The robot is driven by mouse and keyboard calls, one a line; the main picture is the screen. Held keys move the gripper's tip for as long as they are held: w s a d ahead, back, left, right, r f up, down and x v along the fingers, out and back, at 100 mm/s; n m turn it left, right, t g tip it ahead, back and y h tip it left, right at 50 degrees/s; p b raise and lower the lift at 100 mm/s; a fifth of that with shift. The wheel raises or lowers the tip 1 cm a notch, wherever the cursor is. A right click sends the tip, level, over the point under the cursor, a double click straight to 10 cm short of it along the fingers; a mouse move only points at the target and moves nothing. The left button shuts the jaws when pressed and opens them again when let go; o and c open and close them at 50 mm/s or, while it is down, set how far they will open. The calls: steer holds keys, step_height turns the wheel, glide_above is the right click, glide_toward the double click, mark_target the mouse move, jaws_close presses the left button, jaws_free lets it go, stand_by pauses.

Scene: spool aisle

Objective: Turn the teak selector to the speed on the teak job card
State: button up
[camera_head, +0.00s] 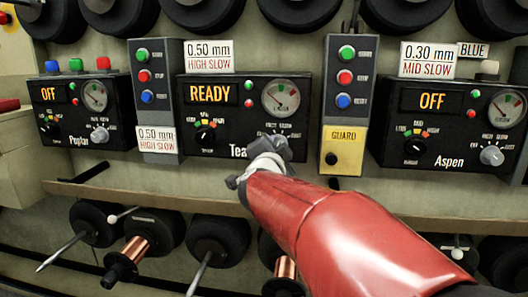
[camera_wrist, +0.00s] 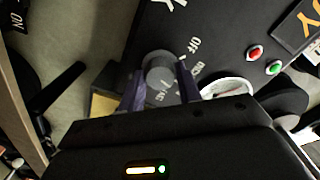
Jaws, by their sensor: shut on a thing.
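The teak unit (camera_head: 240,115) stands in the middle of the shelf in the head view, its display reading READY. A card (camera_head: 209,56) above its upper left corner reads 0.50 mm HIGH SLOW. My gripper (camera_head: 267,152) is at the unit's lower right and covers the selector and part of the name there. In the wrist view, the grey round selector (camera_wrist: 158,70) sits between the two fingers of my gripper (camera_wrist: 160,88), which is shut on it. OFF shows beside the knob, with other partly legible position labels around it. I cannot tell its pointer direction clearly.
The Poplar unit (camera_head: 83,110) is at left and the Aspen unit (camera_head: 450,125) at right, both reading OFF. A second 0.50 mm HIGH SLOW card (camera_head: 157,140) hangs on the left button box. A yellow GUARD box (camera_head: 343,150) is close right of my gripper. Spools hang below.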

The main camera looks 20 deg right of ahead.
stand_by(0.3)
steer(key=o, duration=1)
steer(key=p+v, duration=0.1)
steer(key=v, duration=0.6)
steer(key=shift+s+a, duration=0.25)
steer(key=shift+s, duration=0.1)
